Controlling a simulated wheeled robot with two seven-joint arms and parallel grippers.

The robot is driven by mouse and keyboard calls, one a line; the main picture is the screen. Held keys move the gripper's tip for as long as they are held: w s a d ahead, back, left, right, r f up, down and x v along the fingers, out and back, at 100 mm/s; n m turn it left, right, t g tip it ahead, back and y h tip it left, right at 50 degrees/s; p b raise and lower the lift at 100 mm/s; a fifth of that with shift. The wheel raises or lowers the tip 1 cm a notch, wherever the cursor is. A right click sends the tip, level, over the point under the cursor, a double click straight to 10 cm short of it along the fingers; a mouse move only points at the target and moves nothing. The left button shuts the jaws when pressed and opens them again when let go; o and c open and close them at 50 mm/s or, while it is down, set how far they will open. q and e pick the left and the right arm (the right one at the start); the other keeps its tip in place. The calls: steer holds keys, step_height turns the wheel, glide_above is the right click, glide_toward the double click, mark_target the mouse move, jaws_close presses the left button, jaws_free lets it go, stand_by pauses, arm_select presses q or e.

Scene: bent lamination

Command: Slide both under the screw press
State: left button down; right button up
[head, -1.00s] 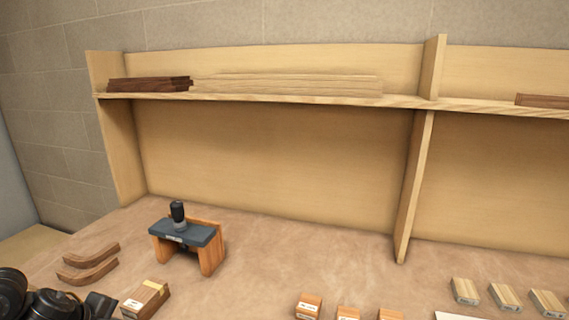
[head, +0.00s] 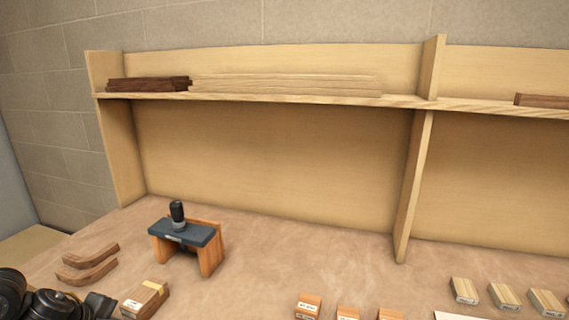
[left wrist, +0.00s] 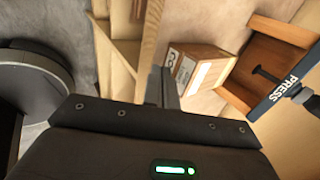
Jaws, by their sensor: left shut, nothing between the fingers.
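The screw press (head: 187,234) has a dark plate and knob on a wooden stand. It stands on the bench at left, and the left wrist view shows it at upper right (left wrist: 273,72). A wooden block (head: 146,299) with a white label and a yellowish strip on top lies in front of the press, apart from it. The block also shows in the left wrist view (left wrist: 203,72). My left gripper (head: 103,304) is at the lower left edge, left of the block. In the left wrist view its fingers (left wrist: 165,80) are shut and empty, close beside the block. My right gripper is out of view.
Two curved brown wood pieces (head: 90,263) lie left of the press. Several small labelled blocks (head: 308,306) stand at the front and right. A shelf (head: 260,97) with dark and pale strips runs above. The bench right of the press is clear.

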mark_target(156, 282)
arm_select(q)
steer(key=shift+w, duration=0.15)
stand_by(0.4)
